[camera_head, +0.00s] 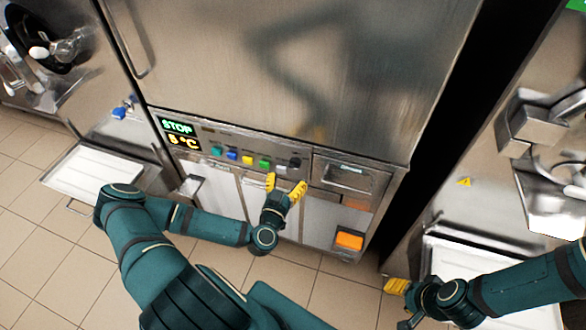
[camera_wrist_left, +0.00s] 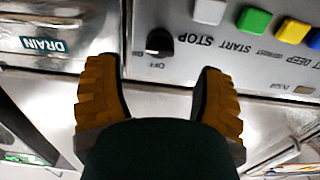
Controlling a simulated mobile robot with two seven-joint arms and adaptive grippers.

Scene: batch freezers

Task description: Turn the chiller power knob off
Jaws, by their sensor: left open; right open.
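The black power knob (camera_head: 294,163) sits at the right end of the button row on the chiller's control panel (camera_head: 235,146). In the left wrist view the knob (camera_wrist_left: 160,42) shows near an OFF label, with a pale mark on its lower left edge. My left gripper (camera_head: 286,182) is open just in front of the panel. Its yellow fingers (camera_wrist_left: 157,76) are spread to either side of the knob's line in the wrist view, apart from it, with nothing between them. My right gripper (camera_head: 402,304) is open and empty at the lower right, away from the panel.
Several coloured buttons, including a green one (camera_head: 265,163), line the panel left of the knob. A display (camera_head: 181,133) reads STOP and 5 °C. A DRAIN label (camera_wrist_left: 43,44) is on the left in the wrist view. A white tray (camera_head: 95,172) stands left.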

